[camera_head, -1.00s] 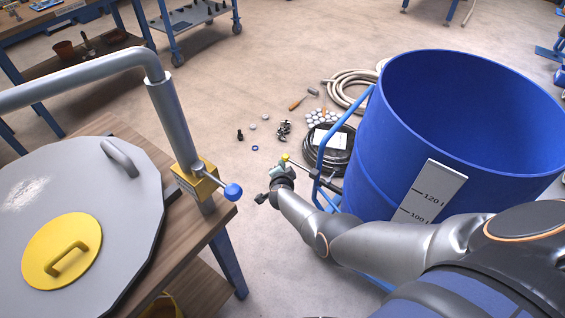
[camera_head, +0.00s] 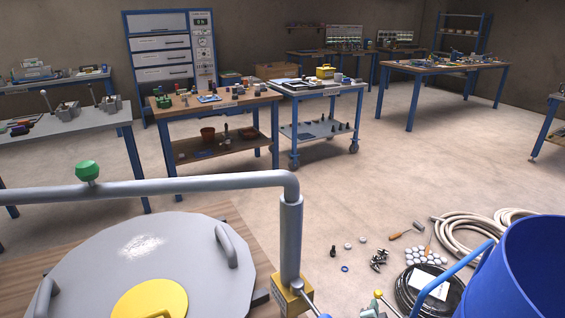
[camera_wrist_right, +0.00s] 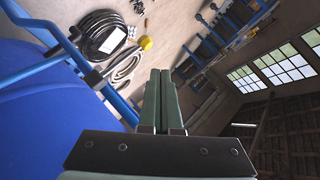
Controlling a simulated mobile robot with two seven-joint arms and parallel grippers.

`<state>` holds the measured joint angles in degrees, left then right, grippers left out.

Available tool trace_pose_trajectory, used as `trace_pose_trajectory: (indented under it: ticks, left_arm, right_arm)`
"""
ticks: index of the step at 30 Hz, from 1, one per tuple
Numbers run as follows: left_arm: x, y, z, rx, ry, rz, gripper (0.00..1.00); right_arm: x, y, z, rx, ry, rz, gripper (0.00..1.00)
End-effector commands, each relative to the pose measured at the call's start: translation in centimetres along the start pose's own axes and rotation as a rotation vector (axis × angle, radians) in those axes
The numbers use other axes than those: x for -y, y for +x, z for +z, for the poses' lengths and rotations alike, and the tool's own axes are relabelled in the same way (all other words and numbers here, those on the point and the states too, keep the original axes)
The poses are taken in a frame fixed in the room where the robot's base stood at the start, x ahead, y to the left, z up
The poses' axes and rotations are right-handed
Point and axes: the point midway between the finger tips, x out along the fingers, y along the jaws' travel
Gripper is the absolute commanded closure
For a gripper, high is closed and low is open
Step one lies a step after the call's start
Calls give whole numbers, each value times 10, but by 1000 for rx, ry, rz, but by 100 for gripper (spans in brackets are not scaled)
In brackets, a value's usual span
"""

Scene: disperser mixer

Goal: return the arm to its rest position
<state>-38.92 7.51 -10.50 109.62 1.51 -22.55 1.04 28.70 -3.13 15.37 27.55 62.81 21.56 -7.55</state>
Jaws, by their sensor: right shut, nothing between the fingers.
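My right gripper (camera_wrist_right: 160,72) shows in the right wrist view with its two green fingers pressed together and nothing between them. In the head view only a small part of this gripper (camera_head: 367,312) shows at the bottom edge, to the right of the yellow clamp block (camera_head: 291,297) and left of the blue drum (camera_head: 527,270). The rest of my right arm is out of the head view. A yellow knob (camera_wrist_right: 146,43) appears close to the fingertips in the wrist view. My left gripper is in neither view.
A grey lid (camera_head: 90,265) lies on the wooden table at lower left, under a grey pipe (camera_head: 200,186). The drum has a blue handle frame (camera_wrist_right: 75,50). Black cable (camera_head: 408,290) and a hose (camera_head: 465,236) lie on the floor. Open floor stretches behind, towards workbenches.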

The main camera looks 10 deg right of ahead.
Motion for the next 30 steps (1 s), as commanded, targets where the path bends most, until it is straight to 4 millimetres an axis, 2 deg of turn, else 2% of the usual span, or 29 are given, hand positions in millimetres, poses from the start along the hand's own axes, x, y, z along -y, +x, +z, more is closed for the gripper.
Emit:
trace_pose_trajectory:
  ticks: [5,8,14,19,24,27,30]
  left_arm:
    - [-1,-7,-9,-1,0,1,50]
    - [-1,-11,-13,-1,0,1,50]
    - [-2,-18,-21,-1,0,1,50]
    - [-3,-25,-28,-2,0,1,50]
    - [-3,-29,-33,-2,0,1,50]
    - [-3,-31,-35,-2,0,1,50]
    - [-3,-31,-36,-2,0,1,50]
  right_arm:
    - [-18,-28,-7,62,-232,-120,100]
    - [-27,-56,0,128,-400,-195,100]
    - [-49,-134,24,284,-728,-311,100]
    - [-68,-217,42,419,-982,-380,100]
    - [-79,-293,48,518,-1171,-420,100]
    - [-82,-322,47,551,-1239,-430,100]
    - [-82,-338,46,567,-1274,-436,100]
